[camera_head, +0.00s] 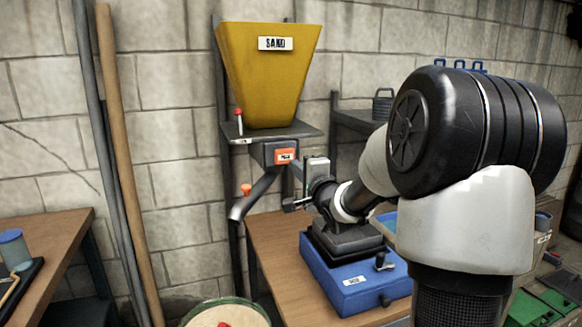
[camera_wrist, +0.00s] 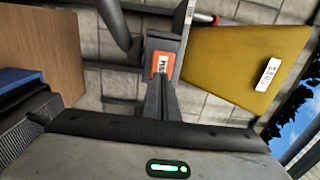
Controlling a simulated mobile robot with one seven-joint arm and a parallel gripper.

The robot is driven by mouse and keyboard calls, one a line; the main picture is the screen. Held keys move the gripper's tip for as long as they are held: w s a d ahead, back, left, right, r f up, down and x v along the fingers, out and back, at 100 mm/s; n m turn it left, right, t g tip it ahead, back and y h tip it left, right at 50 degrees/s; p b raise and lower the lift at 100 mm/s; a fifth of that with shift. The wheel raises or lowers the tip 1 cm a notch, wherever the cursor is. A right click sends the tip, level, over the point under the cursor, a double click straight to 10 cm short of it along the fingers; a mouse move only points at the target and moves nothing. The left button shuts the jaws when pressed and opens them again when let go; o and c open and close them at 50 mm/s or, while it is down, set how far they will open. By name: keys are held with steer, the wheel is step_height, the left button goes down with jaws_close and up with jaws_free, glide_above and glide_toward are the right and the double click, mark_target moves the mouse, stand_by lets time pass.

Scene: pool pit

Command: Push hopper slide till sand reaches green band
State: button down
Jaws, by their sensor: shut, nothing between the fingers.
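The yellow hopper (camera_head: 265,75), labelled SAND, hangs on the block wall; it shows sideways in the wrist view (camera_wrist: 240,68). Under it is a dark slide housing with an orange label plate (camera_head: 286,156); the plate also shows in the wrist view (camera_wrist: 163,65). A grey chute (camera_head: 252,196) slopes down left from the housing. My gripper (camera_head: 289,205) is shut and empty, below and right of the plate. In the wrist view its fingers (camera_wrist: 160,84) overlap the plate's lower edge; I cannot tell whether they touch. No sand level is visible. A round container with a green rim (camera_head: 237,301) is partly cut off below the chute.
A blue box (camera_head: 352,284) with a black top and knob stands on the wooden bench (camera_head: 270,240) below my gripper. A wooden pole (camera_head: 128,170) leans at the left. Another table (camera_head: 60,235) stands at left. My arm hides much of the right side.

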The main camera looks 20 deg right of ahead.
mark_target(286, 157)
steer(key=shift+w+b, duration=0.4)
steer(key=shift+w, duration=2)
steer(key=shift+w+r+p, duration=0.1)
steer(key=shift+w+p, duration=0.2)
steer(key=shift+w, duration=0.1)
steer(key=w+p, duration=0.1)
steer(key=w, duration=0.3)
steer(key=shift+w+p, duration=0.2)
steer(key=shift+p, duration=0.1)
steer(key=shift+r, duration=0.15)
